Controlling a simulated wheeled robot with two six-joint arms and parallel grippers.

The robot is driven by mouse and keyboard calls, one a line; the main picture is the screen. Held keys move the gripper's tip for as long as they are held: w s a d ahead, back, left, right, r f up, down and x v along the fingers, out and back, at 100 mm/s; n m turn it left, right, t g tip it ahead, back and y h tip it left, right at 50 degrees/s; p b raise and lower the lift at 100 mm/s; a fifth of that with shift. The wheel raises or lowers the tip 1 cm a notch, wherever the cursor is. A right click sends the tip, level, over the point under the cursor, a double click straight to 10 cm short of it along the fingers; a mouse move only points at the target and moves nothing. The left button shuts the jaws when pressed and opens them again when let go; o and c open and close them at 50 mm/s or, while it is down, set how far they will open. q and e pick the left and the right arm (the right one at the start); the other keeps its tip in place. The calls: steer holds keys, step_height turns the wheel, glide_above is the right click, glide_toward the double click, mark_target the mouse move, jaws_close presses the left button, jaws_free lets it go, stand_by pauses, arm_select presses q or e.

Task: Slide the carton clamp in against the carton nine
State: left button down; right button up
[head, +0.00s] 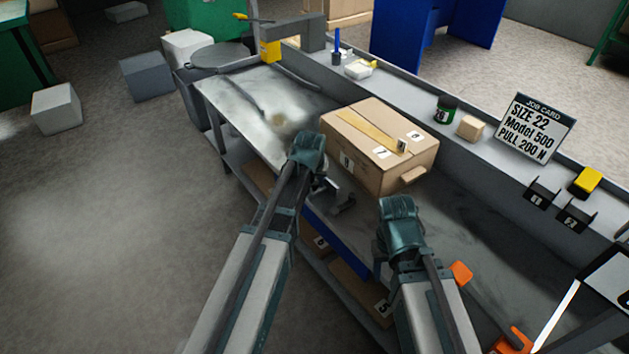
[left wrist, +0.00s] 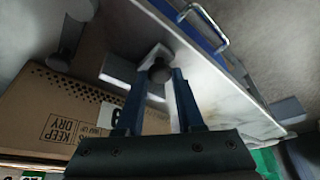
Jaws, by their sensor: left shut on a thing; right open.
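The cardboard carton (head: 352,133) sits on the grey bench, with a 9 label on its near side. In the left wrist view the carton (left wrist: 40,112) shows its KEEP DRY print and part of the 9 label. The grey metal carton clamp (head: 341,196) is at the bench's near edge, just in front of the carton. My left gripper (left wrist: 160,80) is shut on the clamp's dark knob (left wrist: 160,71). I cannot tell whether the clamp touches the carton. My right gripper (head: 398,207) is open, above the bench right of the clamp; its fingertips are hard to make out.
A job card (head: 538,128), a green-black tin (head: 446,109) and a small wooden block (head: 471,128) stand on the back ledge. Black holders (head: 541,193) and a yellow block (head: 587,181) are at right. Numbered boxes (head: 350,277) lie on the shelf below. The bench left of the carton is mostly clear.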

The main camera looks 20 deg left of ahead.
arm_select(q)
steer(key=w+d, duration=0.1)
steer(key=w, duration=0.1)
steer(key=w+d, duration=0.3)
steer(key=w, duration=0.1)
steer(key=shift+d, duration=0.35)
steer(key=c, duration=0.5)
jaws_free()
steer(key=shift+c, duration=0.2)
steer(key=shift+s, duration=0.1)
steer(key=p+v, duration=1.2)
steer(key=v, duration=0.1)
steer(key=shift+r+p, duration=0.4)
steer(key=shift+r, duration=0.05)
